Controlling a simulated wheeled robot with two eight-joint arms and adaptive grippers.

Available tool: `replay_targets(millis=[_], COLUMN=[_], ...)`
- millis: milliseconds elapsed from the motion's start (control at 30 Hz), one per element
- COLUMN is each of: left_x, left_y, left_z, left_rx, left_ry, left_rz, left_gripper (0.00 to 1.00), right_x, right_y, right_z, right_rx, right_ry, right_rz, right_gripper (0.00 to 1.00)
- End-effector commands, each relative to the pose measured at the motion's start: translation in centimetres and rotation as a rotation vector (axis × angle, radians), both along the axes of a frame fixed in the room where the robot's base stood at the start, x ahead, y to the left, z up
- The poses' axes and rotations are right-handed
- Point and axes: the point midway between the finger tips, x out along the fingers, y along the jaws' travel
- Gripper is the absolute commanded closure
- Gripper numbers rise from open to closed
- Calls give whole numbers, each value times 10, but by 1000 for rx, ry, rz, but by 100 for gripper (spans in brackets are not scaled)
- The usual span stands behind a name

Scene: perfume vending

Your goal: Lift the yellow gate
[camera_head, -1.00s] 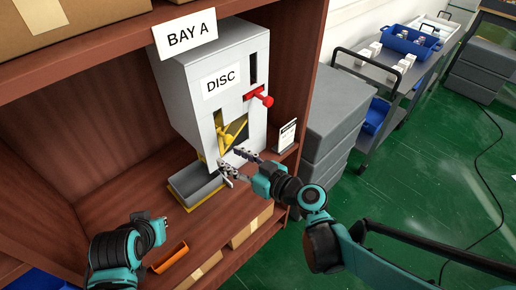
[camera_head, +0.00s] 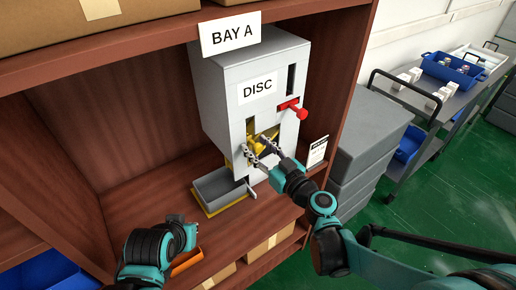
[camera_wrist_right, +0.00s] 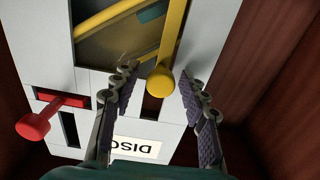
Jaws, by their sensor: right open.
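The yellow gate (camera_head: 257,145) sits in the window at the front of the grey DISC dispenser (camera_head: 222,108). In the right wrist view its yellow bar ends in a round knob (camera_wrist_right: 160,82). My right gripper (camera_head: 262,152) is at the window, its jaws spread. In the right wrist view the fingers stand on either side of the knob, with gaps showing and no clear contact. The fingers hide part of the gate in the head view. My left gripper (camera_head: 182,228) is low at the left, away from the dispenser; its jaws are unclear.
A red lever (camera_head: 298,110) sticks out above the window and also shows in the right wrist view (camera_wrist_right: 38,122). A grey tray (camera_head: 222,188) with a yellow base lies below the dispenser. Brown shelf walls enclose the bay.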

Motion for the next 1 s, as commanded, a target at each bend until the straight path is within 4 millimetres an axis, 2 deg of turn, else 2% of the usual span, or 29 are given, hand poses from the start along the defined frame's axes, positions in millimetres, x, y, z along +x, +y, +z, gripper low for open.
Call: replay_targets(millis=[133, 300, 567, 667, 900, 1000], left_x=[0, 0, 0, 0, 0, 0], left_y=[0, 0, 0, 0, 0, 0], left_z=[0, 0, 4, 14, 50, 58], left_rx=[0, 0, 0, 0, 0, 0], left_ry=[0, 0, 0, 0, 0, 0], left_rz=[0, 0, 0, 0, 0, 0], left_gripper=[100, 100, 100, 100, 100, 100], right_x=[0, 0, 0, 0, 0, 0], right_y=[0, 0, 0, 0, 0, 0], right_z=[0, 0, 5, 16, 58, 68], right_rx=[0, 0, 0, 0, 0, 0], right_ry=[0, 0, 0, 0, 0, 0], right_rz=[0, 0, 0, 0, 0, 0], right_gripper=[56, 100, 100, 100, 100, 100])
